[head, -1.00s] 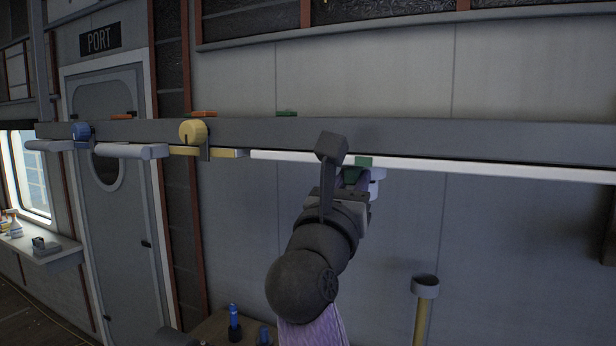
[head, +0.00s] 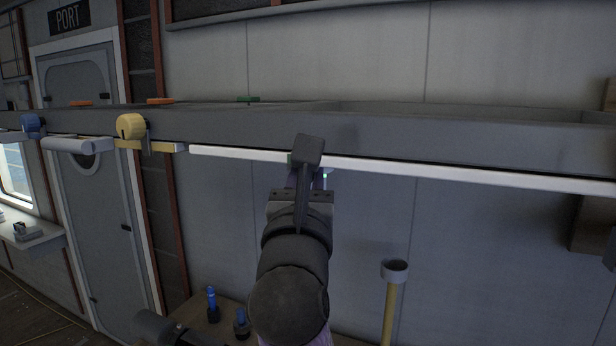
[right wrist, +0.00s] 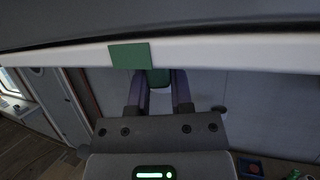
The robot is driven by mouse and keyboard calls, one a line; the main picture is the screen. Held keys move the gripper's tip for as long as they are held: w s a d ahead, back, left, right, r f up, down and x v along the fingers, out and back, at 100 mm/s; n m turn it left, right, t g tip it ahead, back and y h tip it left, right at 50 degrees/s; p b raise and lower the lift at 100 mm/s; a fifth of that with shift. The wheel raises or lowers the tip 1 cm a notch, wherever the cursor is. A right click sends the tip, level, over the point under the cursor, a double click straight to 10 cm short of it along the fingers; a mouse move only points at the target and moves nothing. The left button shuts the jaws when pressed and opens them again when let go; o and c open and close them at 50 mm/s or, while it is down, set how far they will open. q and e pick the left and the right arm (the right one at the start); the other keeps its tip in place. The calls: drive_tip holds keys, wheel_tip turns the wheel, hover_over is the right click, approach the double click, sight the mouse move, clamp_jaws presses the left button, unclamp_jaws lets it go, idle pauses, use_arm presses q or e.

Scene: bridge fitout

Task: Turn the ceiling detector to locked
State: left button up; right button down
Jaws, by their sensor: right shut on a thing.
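The ceiling detector shows in the right wrist view as a pale body (right wrist: 160,102) with a green part above it, under the white strip of the overhead beam. My right gripper (right wrist: 159,95) has its two purple fingers on either side of this body and is shut on it. In the head view my right gripper (head: 308,178) reaches up from below to the beam's underside. Only a small pale edge of the detector (head: 326,174) shows beside the fingers; my wrist hides the rest. Its lock marks cannot be read.
The grey beam (head: 420,135) with its white strip (head: 450,172) crosses just above my gripper. A green patch (right wrist: 130,56) is on the strip. A yellow fitting (head: 131,126) hangs further left. A yellow post with a grey cup (head: 395,271) stands below right.

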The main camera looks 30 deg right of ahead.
drive_tip(key=shift+r, duration=0.1)
drive_tip(key=c, duration=0.5)
unclamp_jaws()
drive_tip(key=shift+d, duration=0.1)
drive_tip(key=b+v, duration=0.4)
drive_tip(key=v, duration=0.6)
